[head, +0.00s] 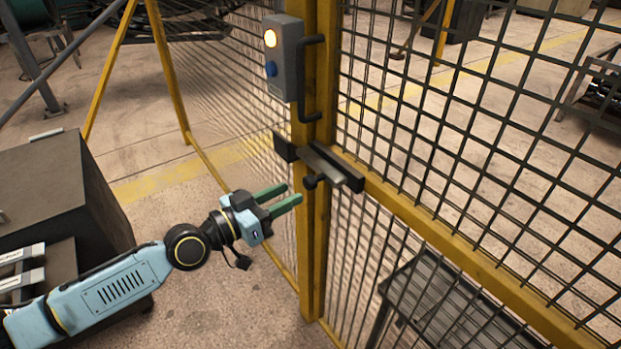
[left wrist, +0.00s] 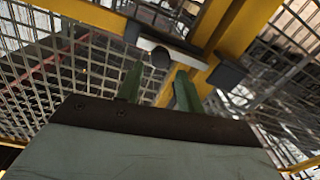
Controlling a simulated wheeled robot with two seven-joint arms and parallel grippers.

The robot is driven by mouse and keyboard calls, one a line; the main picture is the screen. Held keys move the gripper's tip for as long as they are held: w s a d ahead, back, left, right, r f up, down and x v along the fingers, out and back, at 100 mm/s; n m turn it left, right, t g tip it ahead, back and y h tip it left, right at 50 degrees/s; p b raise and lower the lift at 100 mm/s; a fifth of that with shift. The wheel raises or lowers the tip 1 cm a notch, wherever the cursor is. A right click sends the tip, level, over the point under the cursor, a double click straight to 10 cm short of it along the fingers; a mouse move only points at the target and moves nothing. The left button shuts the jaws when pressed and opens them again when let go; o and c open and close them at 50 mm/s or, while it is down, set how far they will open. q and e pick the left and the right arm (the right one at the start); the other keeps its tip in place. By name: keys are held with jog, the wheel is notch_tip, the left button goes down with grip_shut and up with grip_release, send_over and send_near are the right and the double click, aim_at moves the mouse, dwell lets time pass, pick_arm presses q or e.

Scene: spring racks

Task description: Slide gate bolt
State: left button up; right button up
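The gate bolt (head: 330,168) is a pale metal bar with a dark round knob (head: 311,182), lying across the yellow gate post at mid height. A dark bracket (head: 285,148) sits left of it and a dark holder (head: 350,176) on the right. My left gripper (head: 279,197) is open and empty, its two green fingers pointing at the post, a little left of and below the knob. In the left wrist view, the bolt (left wrist: 155,44) and knob (left wrist: 161,57) show beyond the green fingers (left wrist: 159,85), the knob in line with the gap between them. My right gripper is not in view.
A grey control box (head: 284,58) with a lit lamp and blue button, and a dark handle (head: 310,80), are on the post above the bolt. Mesh panels (head: 470,130) flank the post. A dark cabinet (head: 60,190) stands at left; a dark rack (head: 440,295) stands behind the mesh.

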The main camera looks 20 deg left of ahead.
aim_at(306, 185)
pick_arm(q)
jog(key=x, duration=0.7)
jog(key=shift+p, duration=0.35)
grip_shut()
